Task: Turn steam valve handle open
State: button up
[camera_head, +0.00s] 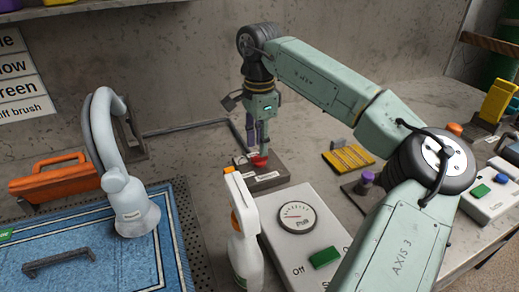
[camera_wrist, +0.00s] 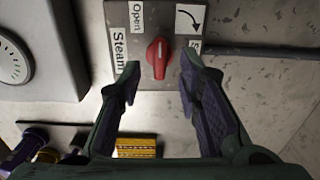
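The red steam valve handle (camera_head: 260,161) sits on a grey-brown block (camera_head: 275,165) on the counter. In the wrist view the handle (camera_wrist: 158,58) points roughly up and down the picture, beside labels reading "Steam" and "Open" and a curved arrow. My gripper (camera_head: 256,150) points down at the valve from above. In the wrist view my gripper's fingers (camera_wrist: 160,68) are apart, one on each side of the handle, with gaps showing; neither visibly touches it. Whether the fingertips reach down to the handle's height is hard to tell.
A box with a gauge (camera_head: 297,215) and green button stands in front of the valve. A white spray bottle (camera_head: 243,230) is close by. A grey pipe (camera_wrist: 260,50) runs from the block.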

notch_tip(320, 180, up, 9)
dwell(0.6)
